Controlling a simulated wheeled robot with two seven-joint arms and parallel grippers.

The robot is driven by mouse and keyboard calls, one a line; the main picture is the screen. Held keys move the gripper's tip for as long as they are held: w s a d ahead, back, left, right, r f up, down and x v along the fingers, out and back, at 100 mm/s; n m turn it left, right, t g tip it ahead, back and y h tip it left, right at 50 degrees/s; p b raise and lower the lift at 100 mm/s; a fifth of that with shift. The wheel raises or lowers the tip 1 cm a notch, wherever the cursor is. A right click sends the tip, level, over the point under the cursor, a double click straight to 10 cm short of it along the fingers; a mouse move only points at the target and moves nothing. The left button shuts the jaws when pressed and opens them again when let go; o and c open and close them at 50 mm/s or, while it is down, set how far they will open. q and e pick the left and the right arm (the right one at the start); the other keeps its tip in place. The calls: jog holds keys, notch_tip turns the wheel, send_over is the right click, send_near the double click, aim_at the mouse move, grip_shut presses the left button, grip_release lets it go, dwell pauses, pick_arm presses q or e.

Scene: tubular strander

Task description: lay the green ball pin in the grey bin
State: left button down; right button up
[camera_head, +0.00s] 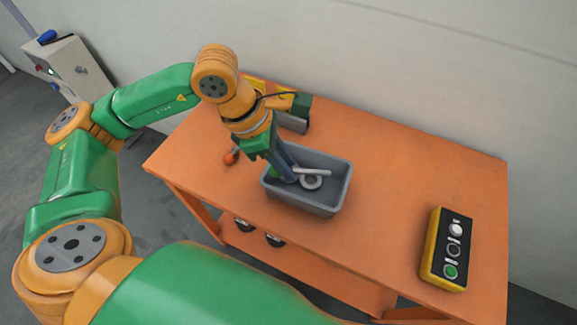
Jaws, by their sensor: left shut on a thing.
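The grey bin (334,202) stands on the orange table. My left gripper (286,176) reaches down into the bin's left part, its fingers pointing to the bin floor. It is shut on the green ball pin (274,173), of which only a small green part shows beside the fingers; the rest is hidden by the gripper. I cannot tell whether the pin touches the bin floor. My right gripper is not in view.
A pale ring and rod (312,181) lie in the bin beside my left fingers. An orange-red ball (230,158) is on the table left of the bin. A yellow button box (447,249) sits at the right. The orange table (410,165) is clear between bin and box.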

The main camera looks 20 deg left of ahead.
pick_arm(q)
notch_tip(320, 180, down, 3)
jog(key=shift+w+p, duration=0.15)
jog(key=shift+p, duration=0.45)
jog(key=shift+a+f, duration=0.1)
jog(key=shift+f, duration=0.2)
jog(key=shift+f+b, duration=0.6)
jog(key=shift+b, duration=0.3)
jog(key=c, duration=0.7)
grip_release()
